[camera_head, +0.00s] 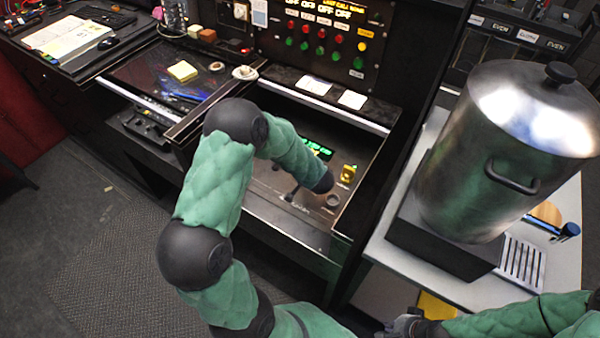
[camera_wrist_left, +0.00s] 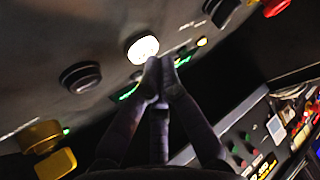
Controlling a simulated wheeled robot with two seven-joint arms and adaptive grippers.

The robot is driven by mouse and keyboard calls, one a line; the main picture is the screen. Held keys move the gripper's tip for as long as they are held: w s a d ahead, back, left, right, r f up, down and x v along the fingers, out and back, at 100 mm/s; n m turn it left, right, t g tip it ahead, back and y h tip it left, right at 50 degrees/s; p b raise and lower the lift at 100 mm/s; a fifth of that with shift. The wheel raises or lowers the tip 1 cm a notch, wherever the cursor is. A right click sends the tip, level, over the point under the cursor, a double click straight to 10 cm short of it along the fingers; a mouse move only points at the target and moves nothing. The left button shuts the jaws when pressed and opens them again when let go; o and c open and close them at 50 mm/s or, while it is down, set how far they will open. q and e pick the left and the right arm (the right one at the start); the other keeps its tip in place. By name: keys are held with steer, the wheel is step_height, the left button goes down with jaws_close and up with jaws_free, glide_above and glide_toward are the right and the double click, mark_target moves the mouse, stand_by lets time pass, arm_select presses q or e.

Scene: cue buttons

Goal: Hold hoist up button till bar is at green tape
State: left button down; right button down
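In the left wrist view my left gripper (camera_wrist_left: 161,64) has its dark fingertips drawn together, with nothing visible between them. The tips are at the lower edge of a round, brightly lit white button (camera_wrist_left: 142,49) on a dark panel; I cannot tell whether they press it. In the head view my left arm reaches over the console, and its wrist hides most of that spot. My right gripper (camera_head: 402,326) is at the bottom edge, partly cut off, and its fingers are unclear. I cannot make out the hoist bar or the green tape.
A dark round knob (camera_wrist_left: 80,76) and a yellow control (camera_wrist_left: 40,137) sit near the lit button. A green display (camera_head: 316,148) shows on the console. An upright panel (camera_head: 325,40) carries rows of red and green buttons. A large steel pot (camera_head: 500,150) stands at right.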

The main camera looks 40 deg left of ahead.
arm_select(q)
steer(key=shift+f, duration=0.45)
stand_by(3.7)
stand_by(1.8)
steer(key=shift+r+p, duration=0.9)
steer(key=shift+p, duration=0.2)
step_height(320, 180, up, 5)
steer(key=p, duration=0.6)
